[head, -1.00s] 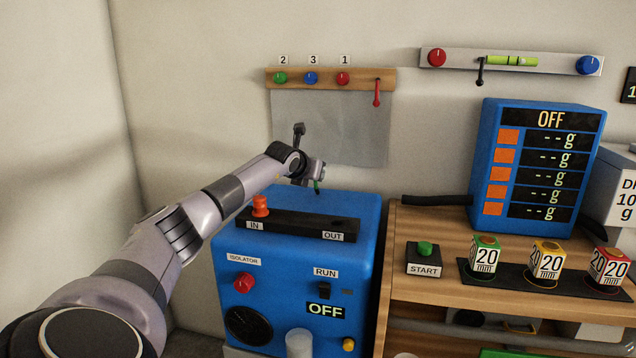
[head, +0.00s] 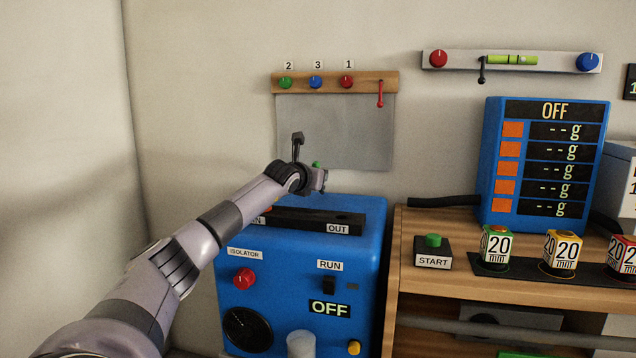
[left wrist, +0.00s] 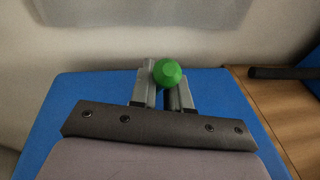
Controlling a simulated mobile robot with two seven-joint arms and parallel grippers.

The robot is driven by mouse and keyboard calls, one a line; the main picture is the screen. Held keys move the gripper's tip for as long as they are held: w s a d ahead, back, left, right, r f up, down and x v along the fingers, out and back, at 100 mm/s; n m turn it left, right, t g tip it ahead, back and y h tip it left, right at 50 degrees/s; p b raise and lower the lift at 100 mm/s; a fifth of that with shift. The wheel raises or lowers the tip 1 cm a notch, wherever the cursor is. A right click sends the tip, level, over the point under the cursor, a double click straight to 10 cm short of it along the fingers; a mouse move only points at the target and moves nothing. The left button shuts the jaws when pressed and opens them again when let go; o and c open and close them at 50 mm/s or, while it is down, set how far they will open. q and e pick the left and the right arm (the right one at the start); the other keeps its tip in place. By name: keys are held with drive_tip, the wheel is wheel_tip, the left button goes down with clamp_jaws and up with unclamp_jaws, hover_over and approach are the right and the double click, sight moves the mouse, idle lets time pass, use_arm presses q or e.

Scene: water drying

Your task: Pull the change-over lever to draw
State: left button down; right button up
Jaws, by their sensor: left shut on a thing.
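My left gripper (left wrist: 166,90) is shut on a green faceted knob (left wrist: 167,73) in the left wrist view, above the blue machine's (left wrist: 98,90) far edge. In the head view the gripper (head: 319,178) is over the back of the blue machine (head: 365,260), with a bit of the green knob (head: 316,164) showing above it. No label marks this knob as the change-over lever, and its stem is mostly hidden by the fingers. My right gripper is out of view.
A black slotted strip (head: 310,219) marked OUT lies on the machine top; my arm partly covers its orange knob. A red hanging lever (head: 380,93) is on the wooden rail (head: 330,82). The wooden bench (head: 450,285) stands to the right with a START button (head: 433,240).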

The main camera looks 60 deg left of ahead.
use_arm(q)
drive_tip(key=shift+f, duration=0.1)
drive_tip(key=c, duration=1.2)
unclamp_jaws()
drive_tip(key=shift+s, duration=0.15)
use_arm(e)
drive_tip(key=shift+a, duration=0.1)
use_arm(q)
drive_tip(key=shift+s+d+b, duration=0.3)
drive_tip(key=shift+s+b, duration=0.05)
drive_tip(key=shift+s, duration=0.1)
drive_tip(key=b+v, duration=0.2)
drive_tip(key=v, duration=0.2)
drive_tip(key=shift+w, duration=0.1)
drive_tip(key=shift+s+d+b, duration=0.3)
drive_tip(key=shift+s+b, duration=0.1)
drive_tip(key=shift+s, duration=0.15)
drive_tip(key=shift+s+d+r, duration=0.25)
drive_tip(key=shift+r, duration=0.1)
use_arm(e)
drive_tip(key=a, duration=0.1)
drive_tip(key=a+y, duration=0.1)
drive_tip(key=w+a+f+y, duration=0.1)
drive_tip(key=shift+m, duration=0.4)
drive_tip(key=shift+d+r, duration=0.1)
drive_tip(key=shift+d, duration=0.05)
